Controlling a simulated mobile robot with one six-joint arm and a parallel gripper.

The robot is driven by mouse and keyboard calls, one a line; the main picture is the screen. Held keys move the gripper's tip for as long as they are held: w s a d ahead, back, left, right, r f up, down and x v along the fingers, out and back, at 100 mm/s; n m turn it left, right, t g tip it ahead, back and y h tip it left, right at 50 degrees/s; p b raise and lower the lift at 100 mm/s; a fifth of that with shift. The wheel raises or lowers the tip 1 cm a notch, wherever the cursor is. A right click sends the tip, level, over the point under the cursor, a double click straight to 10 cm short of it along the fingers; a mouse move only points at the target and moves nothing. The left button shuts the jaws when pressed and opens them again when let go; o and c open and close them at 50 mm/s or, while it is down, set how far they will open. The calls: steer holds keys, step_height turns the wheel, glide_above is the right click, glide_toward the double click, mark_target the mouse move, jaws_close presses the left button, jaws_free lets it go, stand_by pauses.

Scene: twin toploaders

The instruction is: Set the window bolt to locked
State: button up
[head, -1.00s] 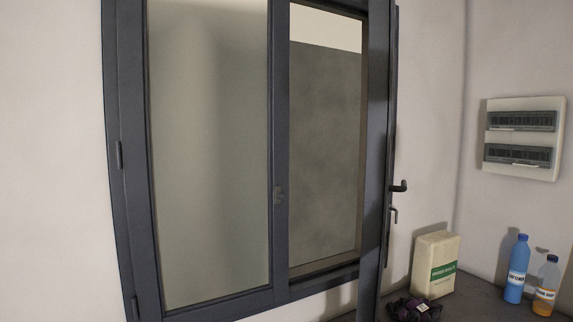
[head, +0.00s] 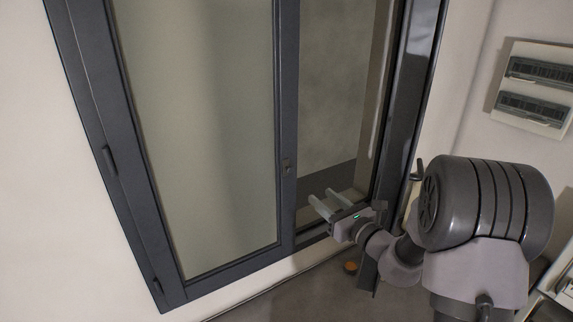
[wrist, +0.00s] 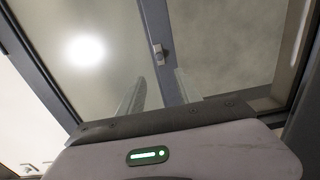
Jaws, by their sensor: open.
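The window (head: 285,70) has a dark grey frame, with a closed frosted pane at left and its right sash swung open. The window bolt, a small fitting (head: 286,166), sits on the middle upright of the frame. In the wrist view the bolt (wrist: 157,51) shows as a short light-grey piece on that upright, ahead of my fingers. Its exact setting is too small to tell. My gripper (head: 321,197) is open and empty, below and to the right of the bolt, apart from it. In the wrist view my two fingers (wrist: 158,85) point up toward the upright.
The open sash (head: 408,100) stands to the right, with a handle (head: 417,170) on it, close to my arm. A breaker panel (head: 537,88) is on the right wall. A small orange round thing (head: 351,267) lies below my gripper.

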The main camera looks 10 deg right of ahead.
mark_target(290, 171)
steer(key=p+x, duration=0.2)
steer(key=x, duration=0.5)
steer(key=p+x, duration=0.2)
steer(key=x, duration=0.4)
steer(key=shift+w+a+r, duration=0.25)
steer(key=shift+w, duration=0.1)
steer(key=shift+w+a+f, duration=0.25)
steer(key=shift+w, duration=0.35)
steer(key=shift+s+r, duration=0.1)
steer(key=shift+s, duration=0.05)
steer(key=c, duration=0.3)
jaws_close()
